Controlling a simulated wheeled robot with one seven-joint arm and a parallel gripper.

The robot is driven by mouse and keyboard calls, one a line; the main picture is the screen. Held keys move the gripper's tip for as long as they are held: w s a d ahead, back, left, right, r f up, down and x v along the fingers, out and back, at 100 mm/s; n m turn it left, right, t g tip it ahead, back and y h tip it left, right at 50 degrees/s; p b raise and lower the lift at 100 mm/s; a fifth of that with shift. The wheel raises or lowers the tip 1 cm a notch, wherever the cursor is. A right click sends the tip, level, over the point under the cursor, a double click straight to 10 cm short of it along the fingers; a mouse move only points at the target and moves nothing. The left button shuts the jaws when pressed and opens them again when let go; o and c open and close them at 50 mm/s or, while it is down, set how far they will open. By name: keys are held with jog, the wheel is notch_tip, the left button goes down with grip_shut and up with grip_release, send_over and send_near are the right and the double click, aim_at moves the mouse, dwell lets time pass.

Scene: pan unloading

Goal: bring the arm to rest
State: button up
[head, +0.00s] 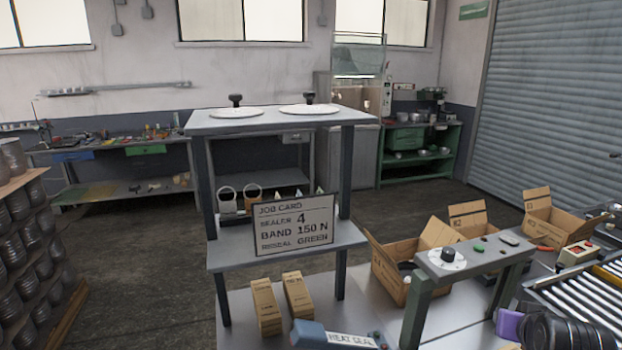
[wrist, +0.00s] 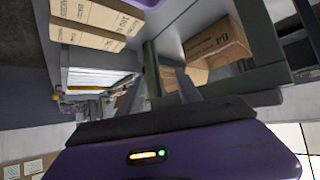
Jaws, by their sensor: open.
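My gripper (wrist: 172,110) shows in the wrist view as a wide purple body with a dark bar along its upper edge and a small lit indicator. It is open, and I see nothing held in it. Its fingertips are hard to make out. Cardboard boxes and bench frames show beyond it. In the head view, a purple and black part at the lower right corner looks like my arm's end, beside the roller conveyor (head: 600,300); most of it is cut off by the frame.
A grey two-level stand (head: 285,121) carries two white lids and a job card (head: 295,226). Open cartons (head: 400,262) stand behind a small bench with a dial (head: 446,258). Slim boxes (head: 266,307) and a heat sealer (head: 335,337) are at front. Stacked pans (head: 22,235) stand left.

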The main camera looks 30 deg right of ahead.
jog(key=w+a+r+n+t+h+b, duration=0.1)
jog(key=w+a+r+n+t+b, duration=0.1)
jog(key=w+a+n+t, duration=0.45)
jog(key=s+a+f+n+t+y+b, duration=0.1)
jog(key=s+a+f+n+t+y, duration=0.1)
jog(key=a, duration=0.6)
jog(key=s+a+f+n+t+y+b, duration=0.1)
jog(key=s+a+f+n+t+y, duration=0.15)
jog(key=a, duration=0.55)
jog(key=s+a+f+g+y+b, duration=0.1)
jog(key=s+a+f, duration=0.3)
jog(key=s+a, duration=0.4)
jog(key=s+a+f+y+b, duration=0.2)
jog(key=s+a+f+y, duration=0.2)
jog(key=s+a, duration=0.5)
jog(key=shift+s+a+f+g, duration=0.2)
jog(key=shift+s+f+g, duration=0.2)
jog(key=shift+s, duration=0.25)
